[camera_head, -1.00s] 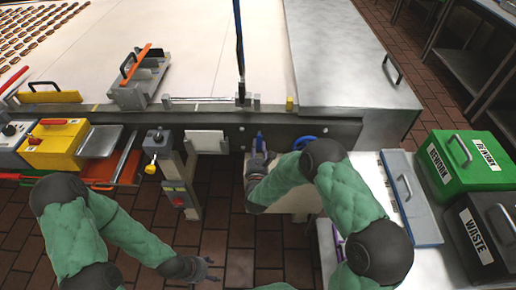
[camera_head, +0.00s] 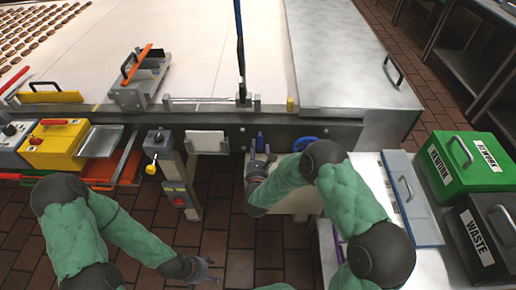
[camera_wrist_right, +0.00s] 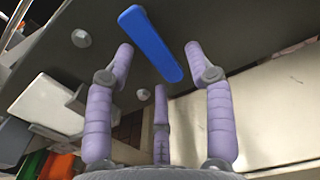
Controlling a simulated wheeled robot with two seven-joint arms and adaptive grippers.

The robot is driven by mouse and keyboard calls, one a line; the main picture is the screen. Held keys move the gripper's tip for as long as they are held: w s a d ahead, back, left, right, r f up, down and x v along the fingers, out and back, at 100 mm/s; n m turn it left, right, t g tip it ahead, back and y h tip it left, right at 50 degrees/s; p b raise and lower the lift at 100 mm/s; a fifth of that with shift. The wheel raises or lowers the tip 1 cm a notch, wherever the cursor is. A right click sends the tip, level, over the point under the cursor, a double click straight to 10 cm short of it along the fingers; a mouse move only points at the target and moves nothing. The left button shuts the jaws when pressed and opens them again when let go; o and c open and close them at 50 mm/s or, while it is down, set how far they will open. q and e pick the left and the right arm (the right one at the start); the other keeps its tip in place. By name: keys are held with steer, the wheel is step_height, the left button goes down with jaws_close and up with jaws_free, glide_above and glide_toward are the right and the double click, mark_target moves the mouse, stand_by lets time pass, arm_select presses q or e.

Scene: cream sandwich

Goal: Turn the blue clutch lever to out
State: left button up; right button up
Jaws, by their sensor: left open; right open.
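The blue clutch lever (camera_wrist_right: 150,43) is a flat blue bar on the dark machine side. In the right wrist view it slants from upper left to lower right, its lower end between my right gripper's spread fingers. In the head view the lever (camera_head: 260,141) stands upright on the machine's front rail, just above the right gripper. My right gripper (camera_wrist_right: 160,75) is open and empty, its fingers around but seemingly apart from the lever. It also shows in the head view (camera_head: 262,158). My left gripper (camera_head: 211,269) is open and empty, low over the floor.
A blue handwheel (camera_head: 305,143) sits right of the lever, partly behind my right arm. A box with a yellow knob (camera_head: 157,146) and a white plate (camera_head: 207,141) are to the left. Green REWORK (camera_head: 467,160) and black WASTE (camera_head: 489,238) bins stand right. Bolts (camera_wrist_right: 81,38) dot the panel.

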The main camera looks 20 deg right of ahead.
steer(key=v, duration=1.1)
steer(key=s+a+f+n+g+y+p, duration=0.1)
steer(key=s+f+n+g+y, duration=0.2)
steer(key=f+n, duration=0.5)
steer(key=s+a+f+n+g+y+p, duration=0.1)
steer(key=f+n+g+y, duration=0.1)
steer(key=f+n+g, duration=0.6)
steer(key=s+a+f+n+g+y, duration=0.1)
steer(key=s+n+g+y, duration=0.1)
steer(key=s+n, duration=0.7)
steer(key=s+a+f+n+g+y+p, duration=0.1)
steer(key=s+n+g, duration=0.3)
steer(key=s+n, duration=0.5)
steer(key=f+n+y, duration=0.1)
steer(key=n, duration=0.2)
steer(key=shift+f, duration=0.25)
steer(key=shift+a, duration=0.1)
